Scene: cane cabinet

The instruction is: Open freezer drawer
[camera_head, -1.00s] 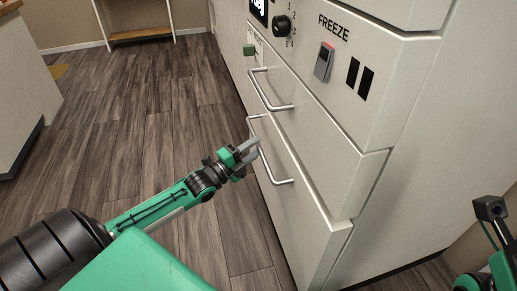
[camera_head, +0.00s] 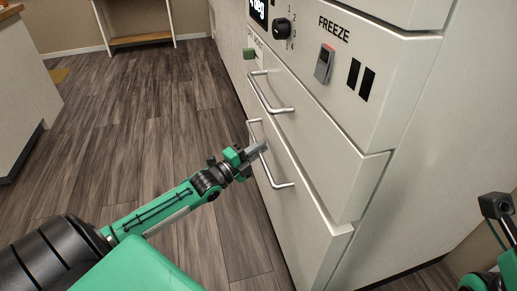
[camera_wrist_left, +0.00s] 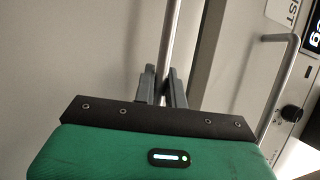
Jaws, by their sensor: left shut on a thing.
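The white freezer cabinet has two stacked drawers with curved metal bar handles, below a panel marked "FREEZE" (camera_head: 333,28). The lower drawer (camera_head: 300,225) looks flush with the cabinet front. My left gripper (camera_head: 259,148) is at the middle of the lower handle (camera_head: 276,178). In the left wrist view, its two grey fingers (camera_wrist_left: 161,88) stand on either side of the handle bar (camera_wrist_left: 168,35) and are shut on it. The exact contact is partly hidden by the gripper body. A dark end part of my right arm shows at the right edge; its jaws cannot be made out.
The upper drawer handle (camera_head: 271,97) is just above; a bar handle (camera_wrist_left: 278,85) also shows at right in the left wrist view. A knob (camera_head: 281,28) and a switch (camera_head: 324,64) sit on the panel. The wood floor (camera_head: 140,120) left of the cabinet is clear.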

